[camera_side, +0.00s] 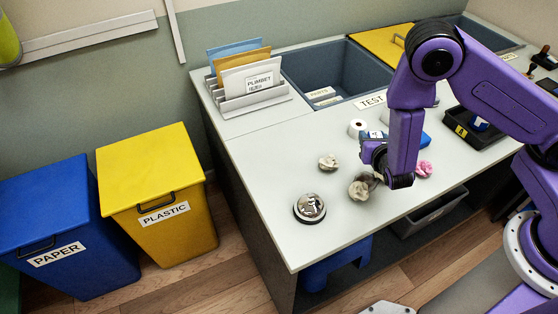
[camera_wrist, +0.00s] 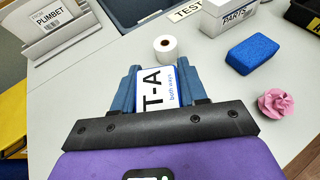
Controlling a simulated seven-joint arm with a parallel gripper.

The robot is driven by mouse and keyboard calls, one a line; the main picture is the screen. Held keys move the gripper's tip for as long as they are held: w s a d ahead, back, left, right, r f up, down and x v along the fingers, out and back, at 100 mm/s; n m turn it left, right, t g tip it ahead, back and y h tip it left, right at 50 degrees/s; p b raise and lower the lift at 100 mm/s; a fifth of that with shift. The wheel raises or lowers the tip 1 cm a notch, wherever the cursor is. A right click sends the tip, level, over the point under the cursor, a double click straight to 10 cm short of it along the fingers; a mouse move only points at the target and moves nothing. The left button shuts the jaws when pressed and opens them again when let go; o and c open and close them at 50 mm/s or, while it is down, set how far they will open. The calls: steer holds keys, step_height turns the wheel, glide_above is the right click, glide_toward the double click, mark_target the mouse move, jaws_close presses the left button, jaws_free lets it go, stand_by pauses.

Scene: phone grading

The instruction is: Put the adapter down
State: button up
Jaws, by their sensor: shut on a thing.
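In the side view my gripper (camera_side: 372,155) is low over the grey-white worktop (camera_side: 270,160), and the adapter is mostly hidden there. I cannot tell whether the adapter touches the worktop.
A white roll (camera_wrist: 167,48) stands just beyond my gripper. A sunken bin (camera_side: 300,65) lies behind.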

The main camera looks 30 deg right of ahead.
steer(key=w+a+r+n+t+y, duration=0.1)
steer(key=w+a+n+y, duration=0.15)
steer(key=a, duration=0.55)
steer(key=w+a+r+n+y, duration=0.1)
steer(key=w+a+n+y, duration=0.2)
steer(key=a, duration=0.5)
glide_above(267, 157)
steer(key=shift+y, duration=0.35)
step_height(267, 157, down, 10)
steer(key=shift+w+r, duration=0.1)
steer(key=shift+r, duration=0.1)
steer(key=shift+f, duration=1.45)
steer(key=shift+f, duration=0.1)
steer(key=o, duration=1)
steer(key=shift+o, duration=0.2)
